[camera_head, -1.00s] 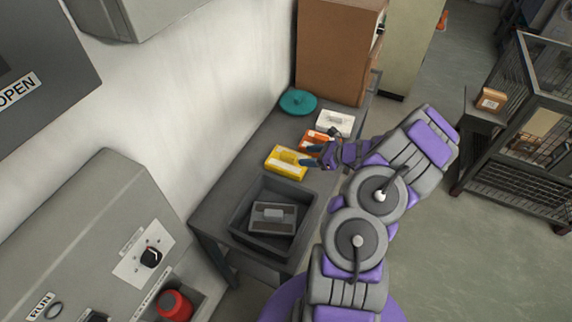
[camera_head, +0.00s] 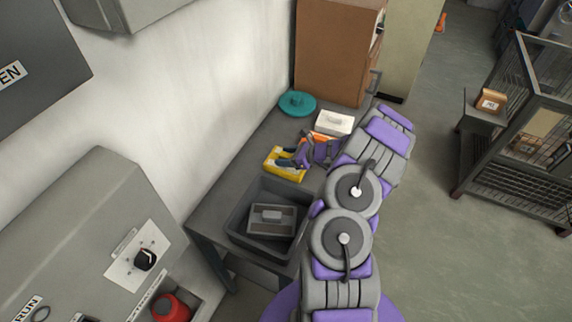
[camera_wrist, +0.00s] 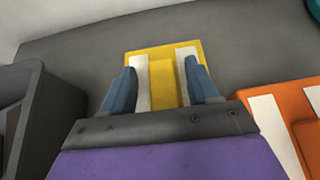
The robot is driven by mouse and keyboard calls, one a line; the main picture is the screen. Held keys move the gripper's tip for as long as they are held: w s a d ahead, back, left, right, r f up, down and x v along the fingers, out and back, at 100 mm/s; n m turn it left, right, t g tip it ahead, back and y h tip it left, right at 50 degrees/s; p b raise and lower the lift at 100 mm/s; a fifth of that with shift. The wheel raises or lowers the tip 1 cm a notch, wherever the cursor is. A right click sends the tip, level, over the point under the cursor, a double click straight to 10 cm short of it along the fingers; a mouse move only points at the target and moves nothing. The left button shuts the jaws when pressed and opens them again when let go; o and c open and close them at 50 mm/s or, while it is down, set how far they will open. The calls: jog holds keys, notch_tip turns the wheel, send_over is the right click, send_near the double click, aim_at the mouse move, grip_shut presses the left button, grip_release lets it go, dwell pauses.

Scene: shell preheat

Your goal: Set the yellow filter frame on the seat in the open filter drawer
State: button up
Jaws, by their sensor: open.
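The yellow filter frame (camera_head: 284,168) lies on the grey bench left of the orange one. In the wrist view the yellow frame (camera_wrist: 163,73), with two white strips, lies between and ahead of my fingers. My gripper (camera_head: 289,158) is open over it. In the wrist view my gripper (camera_wrist: 164,88) has a blue finger on each side of the frame's raised middle; I cannot tell whether they touch it. The open filter drawer (camera_head: 238,236) is a dark tray at the near end of the bench, with a grey seat block (camera_head: 271,219) inside.
An orange frame (camera_wrist: 285,125) lies right beside the yellow one. A white frame (camera_head: 334,122) and a teal round lid (camera_head: 298,103) lie farther back. A brown cabinet (camera_head: 335,55) stands at the bench's far end. A wall bounds the left.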

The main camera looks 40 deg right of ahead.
jog(key=shift+d+f, duration=0.1)
jog(key=shift+d, duration=0.4)
jog(key=shift+c, duration=1.4)
jog(key=shift+a, duration=0.4)
jog(key=c, duration=0.7)
grip_shut()
jog(key=shift+d, duration=0.2)
jog(key=shift+d, duration=0.1)
